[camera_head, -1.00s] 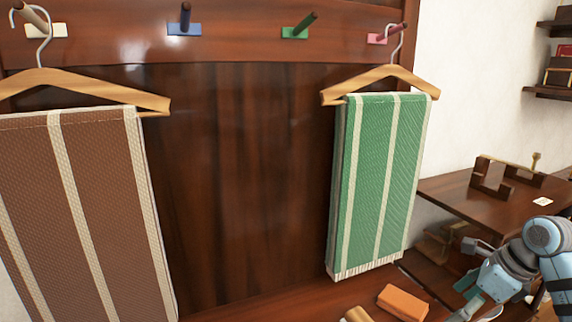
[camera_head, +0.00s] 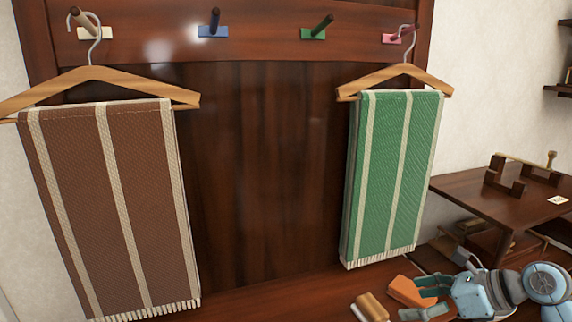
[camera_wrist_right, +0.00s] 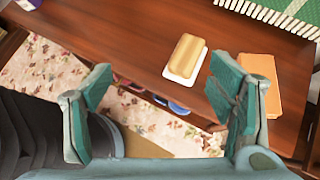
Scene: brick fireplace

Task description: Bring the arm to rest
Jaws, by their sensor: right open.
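My right gripper (camera_head: 418,300) is at the lower right of the head view, its arm coming in from the right. Its teal fingers are spread, with nothing held between them. In the right wrist view the open gripper (camera_wrist_right: 163,95) hangs above the bench edge and the floor. My left gripper is not in view. A brown striped towel (camera_head: 115,200) on a wooden hanger hangs from the white-based peg at left. A green striped towel (camera_head: 392,175) hangs from the pink-based peg at right.
An orange block (camera_head: 405,291) lies on the bench close to the right gripper. A tan-topped block with a white base (camera_wrist_right: 187,58) lies beside it. A dark side table (camera_head: 500,200) stands at right. The blue-based peg (camera_head: 213,25) and green-based peg (camera_head: 316,28) are empty.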

